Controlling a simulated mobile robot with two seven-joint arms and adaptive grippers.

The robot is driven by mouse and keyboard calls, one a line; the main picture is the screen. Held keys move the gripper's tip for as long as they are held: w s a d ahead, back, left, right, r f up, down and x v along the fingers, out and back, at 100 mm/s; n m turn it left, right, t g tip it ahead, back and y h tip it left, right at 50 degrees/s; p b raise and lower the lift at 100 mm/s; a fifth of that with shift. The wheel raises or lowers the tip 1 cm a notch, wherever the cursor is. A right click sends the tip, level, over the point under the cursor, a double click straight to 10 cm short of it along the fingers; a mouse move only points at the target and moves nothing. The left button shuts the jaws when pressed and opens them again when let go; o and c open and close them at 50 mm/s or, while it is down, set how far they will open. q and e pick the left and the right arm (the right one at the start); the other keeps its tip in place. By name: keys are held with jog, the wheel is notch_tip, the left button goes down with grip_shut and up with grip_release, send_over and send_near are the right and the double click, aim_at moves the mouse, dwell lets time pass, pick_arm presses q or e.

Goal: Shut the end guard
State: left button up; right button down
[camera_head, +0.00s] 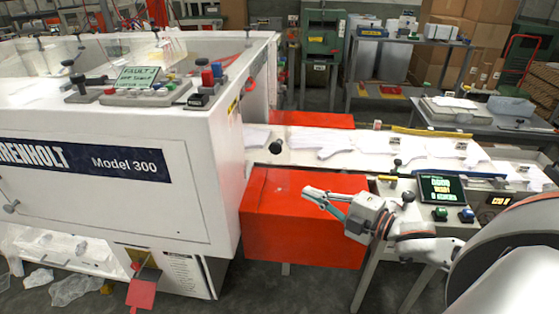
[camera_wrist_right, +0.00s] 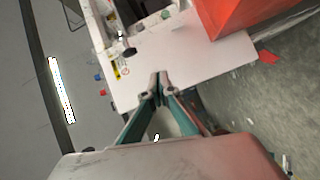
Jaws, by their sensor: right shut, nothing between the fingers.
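The end guard appears to be the white panel (camera_head: 232,150) on the end of the white Model 300 machine, with a yellow label near its top. I cannot tell for sure how far open it stands. In the right wrist view a white panel (camera_wrist_right: 185,52) with a yellow label and a black knob (camera_wrist_right: 128,51) lies beyond the fingers. A black knob (camera_head: 276,147) also shows beside the machine's end in the head view. My right gripper (camera_head: 312,195) is shut and empty, in front of the red box and apart from the panel; its teal fingers show in the wrist view (camera_wrist_right: 158,82). My left gripper is out of view.
A large red box (camera_head: 270,225) stands at the machine's end, below the white conveyor table (camera_head: 310,145). A control post with a green-lit screen (camera_head: 440,188) is to the right of my gripper. Plastic film scraps (camera_head: 75,288) lie on the floor at left.

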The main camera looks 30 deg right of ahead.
notch_tip(320, 180, up, 5)
jog(key=w+a+n+y, duration=0.1)
jog(key=n+y, duration=0.1)
jog(key=n, duration=0.1)
jog(key=w+a, duration=0.1)
jog(key=w, duration=1)
jog(key=shift+w+a+h, duration=0.2)
jog(key=shift+h, duration=0.1)
jog(key=shift+d+n, duration=0.15)
jog(key=shift+n, duration=0.15)
